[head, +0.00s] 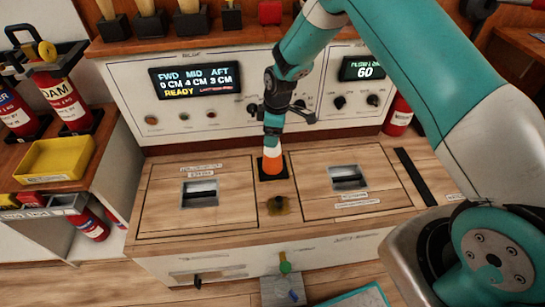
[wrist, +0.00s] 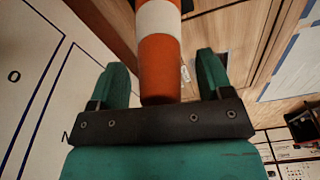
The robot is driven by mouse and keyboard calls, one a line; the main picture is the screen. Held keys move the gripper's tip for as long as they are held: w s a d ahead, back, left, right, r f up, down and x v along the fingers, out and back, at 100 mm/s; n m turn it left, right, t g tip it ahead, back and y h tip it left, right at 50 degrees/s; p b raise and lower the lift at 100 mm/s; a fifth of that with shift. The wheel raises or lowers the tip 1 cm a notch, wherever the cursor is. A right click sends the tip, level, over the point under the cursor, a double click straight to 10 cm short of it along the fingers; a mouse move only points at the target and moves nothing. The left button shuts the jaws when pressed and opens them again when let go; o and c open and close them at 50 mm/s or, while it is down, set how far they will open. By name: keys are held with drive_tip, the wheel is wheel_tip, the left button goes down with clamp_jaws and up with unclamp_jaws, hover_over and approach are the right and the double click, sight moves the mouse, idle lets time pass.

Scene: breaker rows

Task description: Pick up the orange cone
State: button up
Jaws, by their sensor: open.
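The orange cone (head: 271,163) with a white band stands upright on a black square base on the wooden counter, between the two panels. My gripper (head: 273,125) is above it, over its upper end, pointing down. In the wrist view, the cone (wrist: 160,65) shows between the two teal fingers of my gripper (wrist: 163,65). A gap shows on each side of it, so the fingers are open. The top of the cone is partly hidden by my gripper in the head view.
Recessed handles (head: 199,192) sit in the panels on both sides. A brass-coloured fitting (head: 278,206) is just in front of the cone. A control console with a display (head: 196,80) rises behind. A yellow tray (head: 55,159) and extinguishers stand at the left.

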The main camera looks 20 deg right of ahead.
drive_tip(key=c, duration=1.3)
clamp_jaws()
drive_tip(key=shift+r, duration=0.15)
